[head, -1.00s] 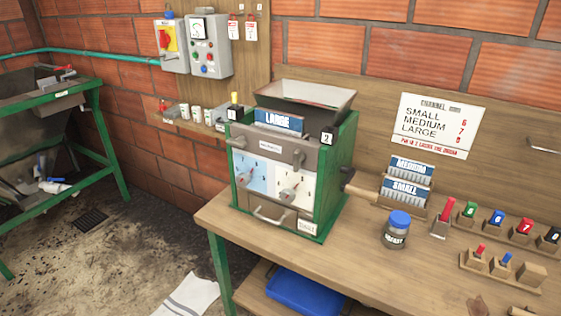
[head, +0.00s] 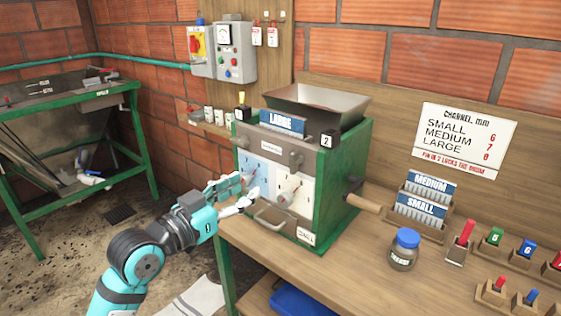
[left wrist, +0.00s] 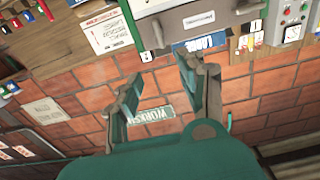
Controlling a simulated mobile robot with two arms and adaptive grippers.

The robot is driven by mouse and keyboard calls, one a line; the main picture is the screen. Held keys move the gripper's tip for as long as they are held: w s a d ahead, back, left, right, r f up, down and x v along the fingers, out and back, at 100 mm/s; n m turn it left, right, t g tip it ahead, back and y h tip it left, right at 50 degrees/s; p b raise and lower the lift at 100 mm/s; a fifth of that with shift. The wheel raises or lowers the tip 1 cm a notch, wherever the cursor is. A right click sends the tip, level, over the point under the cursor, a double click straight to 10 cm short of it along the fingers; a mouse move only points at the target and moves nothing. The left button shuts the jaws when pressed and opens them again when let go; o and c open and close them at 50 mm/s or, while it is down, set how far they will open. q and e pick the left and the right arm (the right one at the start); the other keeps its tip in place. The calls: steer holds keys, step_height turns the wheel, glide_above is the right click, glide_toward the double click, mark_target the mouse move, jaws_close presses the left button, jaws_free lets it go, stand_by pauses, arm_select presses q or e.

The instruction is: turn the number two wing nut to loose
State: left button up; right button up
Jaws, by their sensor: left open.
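The pulper (head: 345,190) is a green and grey machine on the bench. Below the tag, a grey knob (head: 296,159) sticks out of the front bar. A larger grey knob (head: 289,186) sits on the white dial panel. My right gripper is out of view.
A wooden crank handle (head: 363,203) projects from the machine's right side. A jar with a blue lid (head: 405,248) and card racks (head: 425,211) stand on the bench to the right.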

arm_select(q)
steer(key=p, duration=0.1)
glide_toward(291, 159)
steer(key=p+x, duration=0.2)
steer(key=x, duration=0.8)
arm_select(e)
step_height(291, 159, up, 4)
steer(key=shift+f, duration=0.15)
arm_select(q)
jaws_close()
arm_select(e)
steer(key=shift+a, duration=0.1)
